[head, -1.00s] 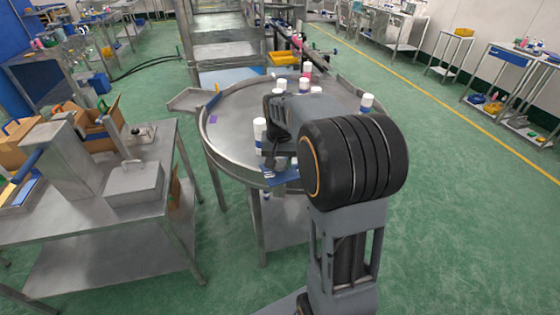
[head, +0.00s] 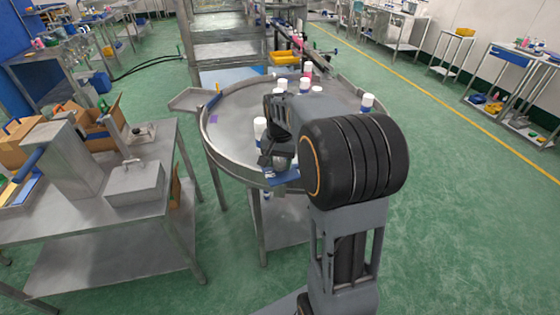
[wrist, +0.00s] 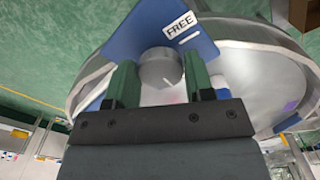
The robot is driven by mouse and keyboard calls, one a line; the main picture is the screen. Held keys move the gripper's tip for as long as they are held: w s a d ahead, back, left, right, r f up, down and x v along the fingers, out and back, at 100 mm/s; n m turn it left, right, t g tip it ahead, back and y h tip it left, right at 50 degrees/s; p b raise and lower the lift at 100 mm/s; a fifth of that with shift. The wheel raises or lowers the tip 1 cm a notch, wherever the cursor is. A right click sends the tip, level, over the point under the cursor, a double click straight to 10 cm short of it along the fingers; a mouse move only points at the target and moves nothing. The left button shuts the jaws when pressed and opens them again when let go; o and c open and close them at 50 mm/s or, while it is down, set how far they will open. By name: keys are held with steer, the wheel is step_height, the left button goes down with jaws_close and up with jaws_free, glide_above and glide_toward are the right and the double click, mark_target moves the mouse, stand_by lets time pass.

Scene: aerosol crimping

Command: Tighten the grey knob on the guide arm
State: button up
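The grey knob (wrist: 160,69) is round with a pale mark on its face. In the wrist view it sits against a blue plate (wrist: 139,38) that bears a white label reading FREE (wrist: 179,25). My gripper (wrist: 160,80) has its two green fingers on either side of the knob, with little or no gap visible. I cannot tell whether they press on it. In the head view my gripper (head: 276,158) is over the near rim of the round table, above a blue part (head: 284,177). The knob is hard to make out there behind my arm.
The round metal table (head: 228,128) carries several white-capped bottles, one (head: 260,125) close to my gripper. A raised rim runs around it. A steel bench (head: 70,230) with a metal box (head: 135,183) and cardboard cartons stands at the left.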

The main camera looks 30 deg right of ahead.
mark_target(280, 164)
steer(key=o, duration=0.4)
steer(key=shift+r, duration=0.1)
step_height(280, 164, up, 14)
stand_by(0.6)
steer(key=shift+f, duration=0.2)
